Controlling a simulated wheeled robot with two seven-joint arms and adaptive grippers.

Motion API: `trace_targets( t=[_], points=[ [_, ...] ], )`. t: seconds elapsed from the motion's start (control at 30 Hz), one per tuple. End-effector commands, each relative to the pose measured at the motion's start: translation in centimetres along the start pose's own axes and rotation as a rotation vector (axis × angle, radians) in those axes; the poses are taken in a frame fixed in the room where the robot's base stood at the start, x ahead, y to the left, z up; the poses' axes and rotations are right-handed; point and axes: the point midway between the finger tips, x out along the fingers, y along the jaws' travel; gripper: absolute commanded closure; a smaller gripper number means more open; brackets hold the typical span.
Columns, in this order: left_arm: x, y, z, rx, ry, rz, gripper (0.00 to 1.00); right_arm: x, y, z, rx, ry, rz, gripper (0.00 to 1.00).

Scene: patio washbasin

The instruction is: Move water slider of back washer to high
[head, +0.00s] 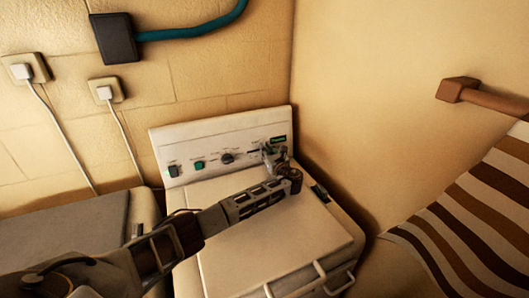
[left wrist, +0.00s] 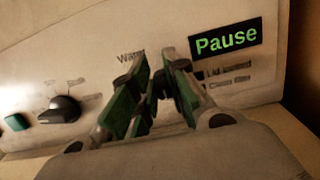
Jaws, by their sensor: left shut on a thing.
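The back washer (head: 275,235) is a white top-loader in the corner, with an upright control panel (head: 190,146) at its rear. My left gripper (head: 272,150) is at the right part of that panel, under the green display. In the left wrist view the gripper (left wrist: 158,72) is against the panel just below the "Water" label (left wrist: 131,56). Its fingers are close together, shut on the water slider, which they hide. The slider's setting cannot be read. My right gripper is not in view.
The panel also has a dark round knob (left wrist: 62,110), a green button (left wrist: 16,122) and a "Pause" display (left wrist: 226,40). Another appliance (head: 75,225) stands at left. A striped cloth (head: 475,215) is at right. Walls close in behind and right.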

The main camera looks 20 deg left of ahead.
Motion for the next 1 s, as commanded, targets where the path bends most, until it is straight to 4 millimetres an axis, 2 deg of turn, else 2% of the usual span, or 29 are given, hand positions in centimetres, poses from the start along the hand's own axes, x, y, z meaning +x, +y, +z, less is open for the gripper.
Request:
trace_targets(
  t=[0.07,0.1,0.23,0.67,1.0],
  points=[
    [-0.1,-0.3,0.2,-0.004,0.0,-0.007,1.0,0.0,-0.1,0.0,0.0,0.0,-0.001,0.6],
    [-0.1,-0.3,0.2,-0.004,0.0,-0.007,0.79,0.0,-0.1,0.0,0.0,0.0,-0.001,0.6],
    [-0.1,-0.2,0.2,-0.003,0.0,-0.006,0.63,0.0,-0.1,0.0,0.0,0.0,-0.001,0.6],
    [-0.2,-0.1,0.1,-0.002,0.0,-0.004,0.62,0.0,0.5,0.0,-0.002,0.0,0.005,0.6],
    [-2.6,-0.2,0.1,-0.002,0.0,-0.006,0.62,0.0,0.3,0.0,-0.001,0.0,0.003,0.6]
  ],
)
